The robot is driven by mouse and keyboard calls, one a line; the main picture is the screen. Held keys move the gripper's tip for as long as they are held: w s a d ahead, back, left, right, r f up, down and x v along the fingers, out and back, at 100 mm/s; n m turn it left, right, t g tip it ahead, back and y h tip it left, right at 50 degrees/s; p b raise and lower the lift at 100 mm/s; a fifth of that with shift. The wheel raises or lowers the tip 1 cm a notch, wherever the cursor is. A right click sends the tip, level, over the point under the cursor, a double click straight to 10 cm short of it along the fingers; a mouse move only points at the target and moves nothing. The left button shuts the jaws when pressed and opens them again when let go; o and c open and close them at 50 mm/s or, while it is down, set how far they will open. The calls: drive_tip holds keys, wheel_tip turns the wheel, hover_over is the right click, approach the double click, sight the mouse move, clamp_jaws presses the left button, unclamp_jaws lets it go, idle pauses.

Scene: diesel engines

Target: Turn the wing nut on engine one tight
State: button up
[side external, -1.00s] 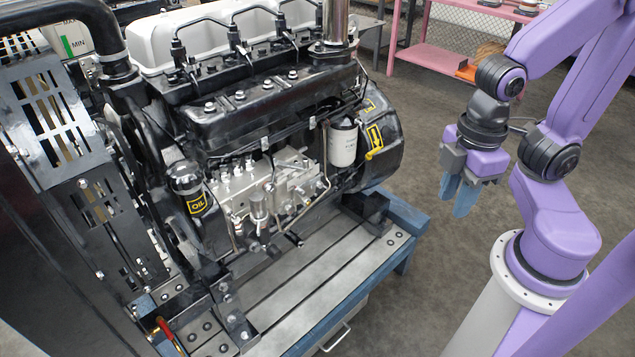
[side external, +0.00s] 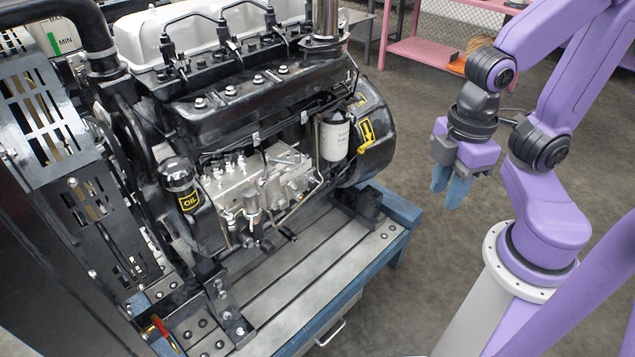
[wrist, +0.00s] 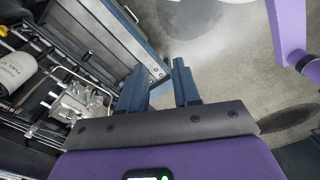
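The engine (side external: 250,105) stands on a slotted metal bed on a blue frame, left of my gripper. Its silver fuel pump (side external: 255,185) is on the near side, and the pump also shows in the wrist view (wrist: 80,98). I cannot make out the wing nut in either view; small fittings around the pump are too small to tell apart. My gripper (side external: 449,187) hangs in free air right of the engine, fingers pointing down, touching nothing. In the wrist view its two blue-grey fingers (wrist: 158,68) stand apart with nothing between them.
A white filter (side external: 334,137) and a black oil cap (side external: 178,175) project from the engine's near side. The blue frame (side external: 402,212) has its corner between engine and gripper. A pink shelf (side external: 420,50) stands behind. The floor around my gripper is clear.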

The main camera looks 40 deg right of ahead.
drive_tip(key=shift+o, duration=0.2)
drive_tip(key=w+a+f+m+t+y, duration=0.4)
drive_tip(key=w+a+f+m, duration=0.1)
drive_tip(key=w+a+f, duration=0.9)
drive_tip(key=n+t+h, duration=0.2)
drive_tip(key=t+h, duration=0.2)
drive_tip(key=t, duration=1)
approach(320, 183)
drive_tip(key=shift+w+a+r, duration=0.1)
drive_tip(key=shift+w, duration=2)
drive_tip(key=shift+w+a+r, duration=0.1)
drive_tip(key=shift+w, duration=2)
drive_tip(key=shift+f, duration=0.1)
